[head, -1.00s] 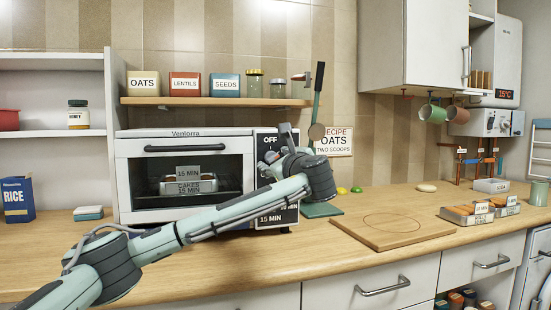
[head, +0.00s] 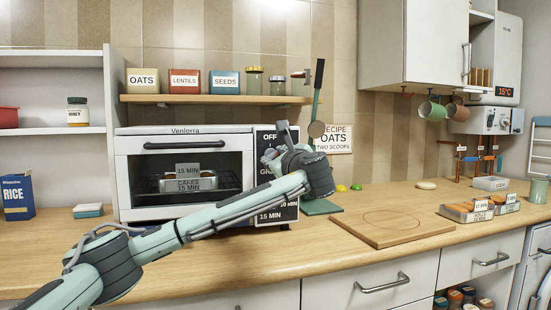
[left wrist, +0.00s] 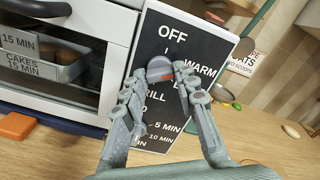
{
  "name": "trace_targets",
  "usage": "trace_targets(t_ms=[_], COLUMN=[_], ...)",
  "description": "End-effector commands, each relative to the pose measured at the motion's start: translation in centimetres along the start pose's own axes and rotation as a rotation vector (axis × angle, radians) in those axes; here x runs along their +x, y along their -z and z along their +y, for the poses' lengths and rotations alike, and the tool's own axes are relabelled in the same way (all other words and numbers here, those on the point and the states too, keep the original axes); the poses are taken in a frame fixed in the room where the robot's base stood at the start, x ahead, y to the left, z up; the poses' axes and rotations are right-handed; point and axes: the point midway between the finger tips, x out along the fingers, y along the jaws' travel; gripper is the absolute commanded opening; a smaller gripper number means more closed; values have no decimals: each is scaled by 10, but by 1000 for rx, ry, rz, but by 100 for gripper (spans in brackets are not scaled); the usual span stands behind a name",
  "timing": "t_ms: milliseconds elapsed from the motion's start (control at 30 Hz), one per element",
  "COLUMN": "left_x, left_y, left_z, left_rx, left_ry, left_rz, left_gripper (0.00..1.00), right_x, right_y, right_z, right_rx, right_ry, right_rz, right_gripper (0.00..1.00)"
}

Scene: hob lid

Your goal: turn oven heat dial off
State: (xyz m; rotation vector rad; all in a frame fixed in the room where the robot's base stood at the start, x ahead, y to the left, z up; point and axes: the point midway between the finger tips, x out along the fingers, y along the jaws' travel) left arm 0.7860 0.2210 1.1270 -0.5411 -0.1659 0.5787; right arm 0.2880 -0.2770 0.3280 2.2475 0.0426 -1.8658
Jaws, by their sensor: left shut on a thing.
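The oven (head: 185,134) stands on the counter with its door closed; a tin labelled CAKES shows behind the glass. Its black control panel (left wrist: 170,115) bears OFF at the top, WARM at the right and minute marks lower down. The round grey heat dial (left wrist: 159,66) sits below OFF, with a small orange mark on its lower side; I cannot tell which setting it points at. My left gripper (left wrist: 163,73) is shut on the dial, one finger on each side. In the head view my left gripper (head: 272,157) hides the dial. My right gripper is not in view.
A shelf (head: 215,100) with labelled tins runs above the oven. A dark-handled utensil (head: 317,100) stands upright right of the panel, near the recipe sign (head: 337,139). A wooden board (head: 385,226) lies on the counter to the right.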

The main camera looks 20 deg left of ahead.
Motion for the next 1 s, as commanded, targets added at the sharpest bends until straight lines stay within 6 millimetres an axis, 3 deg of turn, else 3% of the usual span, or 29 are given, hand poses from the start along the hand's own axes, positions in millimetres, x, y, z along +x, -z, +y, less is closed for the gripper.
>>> trace_targets(t_ms=[433, 1000], left_x=[0, -1], left_y=[4, 4], left_z=[2, 1], left_rx=[-314, -819], left_ry=[-3, -3], left_rz=[4, 4], left_gripper=[0, 0], right_x=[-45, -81], right_y=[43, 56], right_z=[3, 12], right_rx=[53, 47], right_ry=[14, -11], right_rz=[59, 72], right_gripper=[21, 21])
